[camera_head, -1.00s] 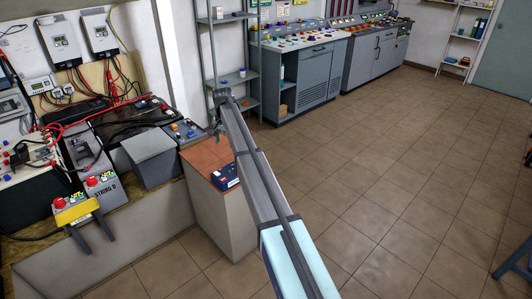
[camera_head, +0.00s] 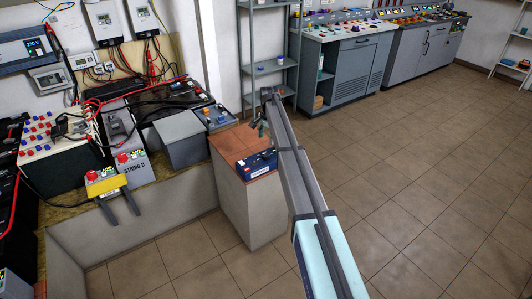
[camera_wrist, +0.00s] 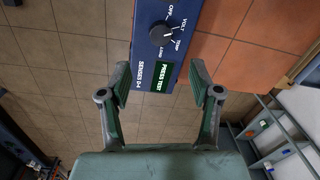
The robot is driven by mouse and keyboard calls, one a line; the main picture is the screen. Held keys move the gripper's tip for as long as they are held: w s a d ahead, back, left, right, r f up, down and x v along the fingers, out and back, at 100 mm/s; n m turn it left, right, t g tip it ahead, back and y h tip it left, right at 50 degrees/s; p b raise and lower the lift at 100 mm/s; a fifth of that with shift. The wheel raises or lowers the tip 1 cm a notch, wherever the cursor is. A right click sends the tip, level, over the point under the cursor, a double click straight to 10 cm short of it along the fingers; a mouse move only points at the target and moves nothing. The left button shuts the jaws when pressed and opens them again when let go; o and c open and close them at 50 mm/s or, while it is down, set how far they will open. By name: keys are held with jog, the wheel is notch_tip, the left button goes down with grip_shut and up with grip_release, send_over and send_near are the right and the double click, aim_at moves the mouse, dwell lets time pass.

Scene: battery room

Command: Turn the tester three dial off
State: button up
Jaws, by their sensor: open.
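A dark blue tester (camera_head: 257,163) lies on the orange-brown top of a pale cabinet in the head view. In the wrist view the tester (camera_wrist: 135,75) shows a round black dial (camera_wrist: 162,33) ringed by white marks, with OFF, VOLT and TEMP legible. I cannot tell for sure which mark the dial points at. A green label reads "PRESS TEST". No number three is legible. My gripper (camera_wrist: 160,82) is open and empty, its fingertips on either side of the tester's near end in the picture, short of the dial. My gripper (camera_head: 262,128) hangs above the cabinet top.
The cabinet (camera_head: 245,205) stands beside a bench with batteries, cables and a grey box (camera_head: 180,140). A metal shelf (camera_head: 268,70) and control consoles (camera_head: 345,65) stand behind. The tiled floor at right is clear.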

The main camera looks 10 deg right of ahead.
aim_at(266, 155)
jog(key=f, duration=0.3)
jog(key=f+p, duration=0.1)
jog(key=f, duration=0.3)
jog(key=f+p, duration=0.1)
jog(key=f, duration=0.2)
jog(key=shift+w+a+f, duration=0.15)
jog(key=shift+w+a, duration=0.05)
jog(key=shift+w, duration=0.05)
jog(key=c, duration=1.1)
